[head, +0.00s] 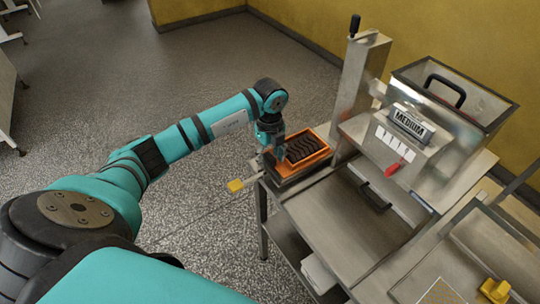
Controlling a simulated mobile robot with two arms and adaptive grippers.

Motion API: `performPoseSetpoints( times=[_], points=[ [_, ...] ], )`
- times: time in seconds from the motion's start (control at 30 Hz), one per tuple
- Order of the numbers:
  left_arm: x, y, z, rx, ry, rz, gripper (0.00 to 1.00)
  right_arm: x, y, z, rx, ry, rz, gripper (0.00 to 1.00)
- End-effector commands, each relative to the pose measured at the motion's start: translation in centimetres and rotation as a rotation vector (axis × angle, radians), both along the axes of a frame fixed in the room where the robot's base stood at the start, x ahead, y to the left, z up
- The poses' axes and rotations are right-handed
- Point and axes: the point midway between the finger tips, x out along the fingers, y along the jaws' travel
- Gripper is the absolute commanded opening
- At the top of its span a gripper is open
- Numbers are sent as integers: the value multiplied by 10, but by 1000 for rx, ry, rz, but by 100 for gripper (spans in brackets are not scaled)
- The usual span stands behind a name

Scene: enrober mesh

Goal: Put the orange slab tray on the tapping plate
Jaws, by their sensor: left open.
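The orange slab tray (318,158) holds a dark ridged slab. It rests at the left end of the steel machine bench, on or over a flat plate (285,183) whose edge shows beneath it; I take this for the tapping plate, but the tray covers most of it. My left gripper (273,150) is open, pointing down at the tray's left end. I cannot tell whether its fingers touch the tray. My right gripper is not in view.
A steel machine with a hopper (455,95) marked MEDIUM stands right of the tray, beside a tall post (360,75) with a black handle. A red knob (391,169) is on the machine.

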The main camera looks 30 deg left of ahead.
Motion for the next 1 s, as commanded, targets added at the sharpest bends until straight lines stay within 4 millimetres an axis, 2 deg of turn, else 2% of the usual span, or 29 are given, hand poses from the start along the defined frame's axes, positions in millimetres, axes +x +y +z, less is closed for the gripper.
performPoseSetpoints(
  times=[0.17, 0.27, 0.5, 0.7, 0.83, 1.0],
  points=[
    [1, 0, 7, 0, -2, 0, 45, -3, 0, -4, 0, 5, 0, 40],
    [1, 1, 20, 1, -6, -1, 45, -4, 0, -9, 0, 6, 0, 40],
    [1, 0, 71, 0, -8, 0, 45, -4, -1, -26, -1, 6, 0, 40],
    [1, 0, 106, 0, -4, 0, 45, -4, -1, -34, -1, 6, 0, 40],
    [0, 0, 117, 0, -2, 1, 45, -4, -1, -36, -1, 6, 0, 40],
    [0, 0, 121, 0, -1, 1, 45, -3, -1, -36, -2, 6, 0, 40]
  ],
)
